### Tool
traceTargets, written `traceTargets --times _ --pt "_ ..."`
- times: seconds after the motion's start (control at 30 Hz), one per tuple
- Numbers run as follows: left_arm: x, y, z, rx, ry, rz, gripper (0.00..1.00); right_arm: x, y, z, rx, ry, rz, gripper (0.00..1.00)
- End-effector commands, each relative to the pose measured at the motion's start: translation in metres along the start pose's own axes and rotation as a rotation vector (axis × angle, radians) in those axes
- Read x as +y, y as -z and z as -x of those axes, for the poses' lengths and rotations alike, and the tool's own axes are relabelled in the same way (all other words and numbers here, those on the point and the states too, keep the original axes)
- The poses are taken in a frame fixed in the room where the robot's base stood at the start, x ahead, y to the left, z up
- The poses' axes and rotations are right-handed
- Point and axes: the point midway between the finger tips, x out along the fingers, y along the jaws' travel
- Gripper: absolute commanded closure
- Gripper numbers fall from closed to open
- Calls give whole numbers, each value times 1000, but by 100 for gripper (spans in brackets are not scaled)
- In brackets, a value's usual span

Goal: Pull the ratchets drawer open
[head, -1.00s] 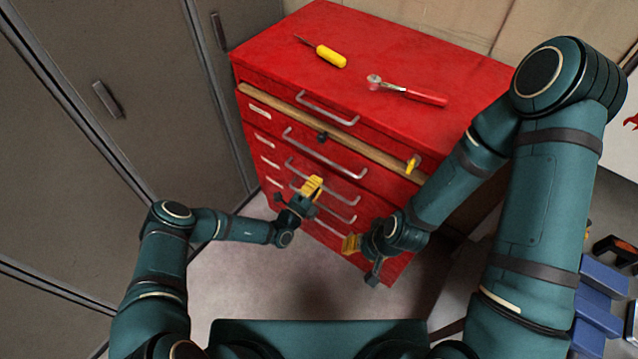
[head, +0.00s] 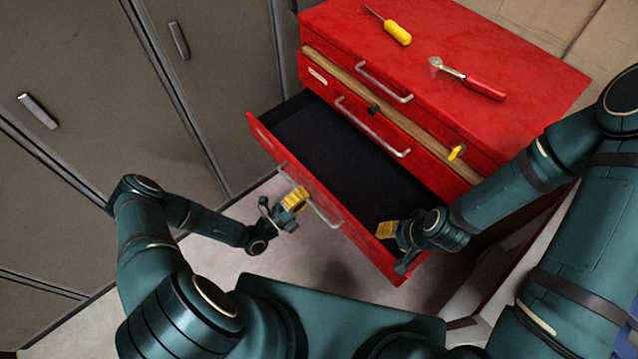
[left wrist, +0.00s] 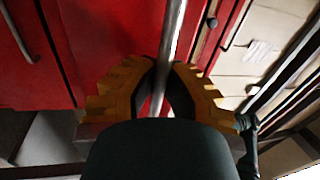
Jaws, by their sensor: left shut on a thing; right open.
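A drawer (head: 368,252) of the red tool cabinet stands well out, its black inside bare where visible. Its label is unreadable here. My left gripper (head: 297,197) is at the drawer front, shut on the metal bar handle (head: 326,216). In the left wrist view the handle bar (left wrist: 170,45) runs between the two yellow fingers (left wrist: 164,85). My right gripper (head: 387,230) is open and empty, over the drawer's near right part, and covers some of it. Whether it touches the drawer I cannot tell.
A yellow screwdriver (head: 396,32) and a red-handled ratchet (head: 484,88) lie on the cabinet top (head: 530,70). The drawer above is closed, with a handle (head: 372,128). Grey lockers (head: 210,90) stand at left. Bare floor (head: 225,265) lies before the drawer.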

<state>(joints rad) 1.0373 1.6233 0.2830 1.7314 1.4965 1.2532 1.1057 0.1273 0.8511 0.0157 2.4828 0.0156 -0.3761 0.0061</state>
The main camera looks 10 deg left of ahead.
Motion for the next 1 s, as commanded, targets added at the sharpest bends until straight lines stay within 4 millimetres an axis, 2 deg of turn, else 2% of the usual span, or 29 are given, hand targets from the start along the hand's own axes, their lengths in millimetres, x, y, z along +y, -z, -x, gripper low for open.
traceTargets --times 0.2,0.57,0.6,0.67,1.0 --pt "-3 0 14 0 0 -1 100 0 0 0 0 0 0 53" --pt "-3 0 16 0 0 -1 100 0 0 0 0 0 0 53" --pt "-3 0 16 0 0 -1 77 0 0 0 0 0 0 53" --pt "-3 0 15 0 0 -1 59 0 0 0 0 0 0 53" --pt "-3 0 17 -1 -1 -1 59 0 0 0 0 0 0 53"
